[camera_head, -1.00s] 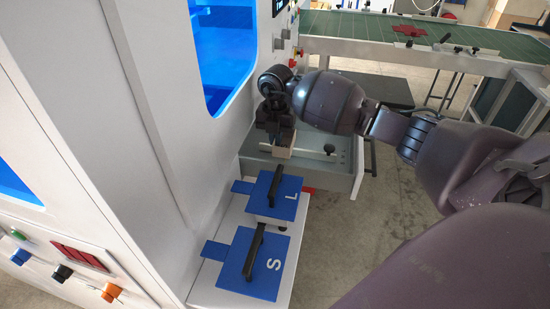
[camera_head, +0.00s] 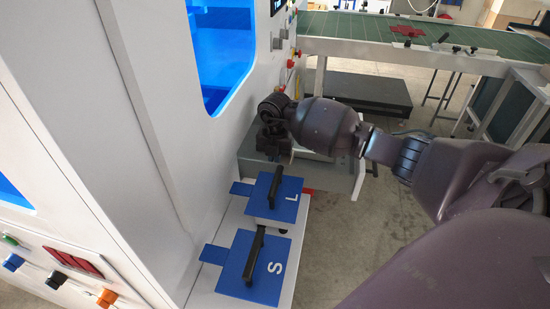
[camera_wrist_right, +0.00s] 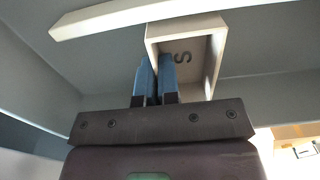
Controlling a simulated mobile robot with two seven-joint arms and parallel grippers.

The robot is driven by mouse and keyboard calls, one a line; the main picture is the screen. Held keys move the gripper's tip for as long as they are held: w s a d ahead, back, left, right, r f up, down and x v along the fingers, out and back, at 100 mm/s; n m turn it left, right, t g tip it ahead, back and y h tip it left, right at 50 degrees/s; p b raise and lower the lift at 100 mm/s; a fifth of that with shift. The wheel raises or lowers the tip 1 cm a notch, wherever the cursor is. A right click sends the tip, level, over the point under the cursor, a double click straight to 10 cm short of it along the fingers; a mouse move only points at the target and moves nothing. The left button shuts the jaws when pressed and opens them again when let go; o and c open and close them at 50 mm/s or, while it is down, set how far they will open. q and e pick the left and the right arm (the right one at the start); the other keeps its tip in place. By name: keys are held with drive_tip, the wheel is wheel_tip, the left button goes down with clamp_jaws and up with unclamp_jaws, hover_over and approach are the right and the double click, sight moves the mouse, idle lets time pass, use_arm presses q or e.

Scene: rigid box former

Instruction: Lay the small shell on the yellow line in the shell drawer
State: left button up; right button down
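The small shell (camera_wrist_right: 213,50) is a pale, open wooden box marked S. In the right wrist view it is inside the grey shell drawer (camera_wrist_right: 265,88), against the upper middle of the picture. My right gripper (camera_wrist_right: 157,68) has its blue fingers close together around the shell's left wall. In the head view my right gripper (camera_head: 274,150) is down at the drawer (camera_head: 328,177), and the shell is hidden there. I cannot see the yellow line, nor tell whether the shell touches the drawer floor. My left gripper is not in view.
A pale bar (camera_wrist_right: 130,16) runs beyond the shell in the wrist view. Two blue plates with black handles, marked L (camera_head: 288,207) and S (camera_head: 268,284), lie in front of the drawer. The white machine wall (camera_head: 150,120) stands close on the left. A green conveyor (camera_head: 360,28) is behind.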

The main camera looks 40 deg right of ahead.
drive_tip(key=shift+f, duration=0.15)
drive_tip(key=c, duration=1.4)
unclamp_jaws()
drive_tip(key=shift+o, duration=0.2)
drive_tip(key=shift+r, duration=0.4)
wheel_tip(320, 180, up, 12)
drive_tip(key=p, duration=0.1)
drive_tip(key=shift+f+p, duration=0.2)
drive_tip(key=shift+p, duration=0.2)
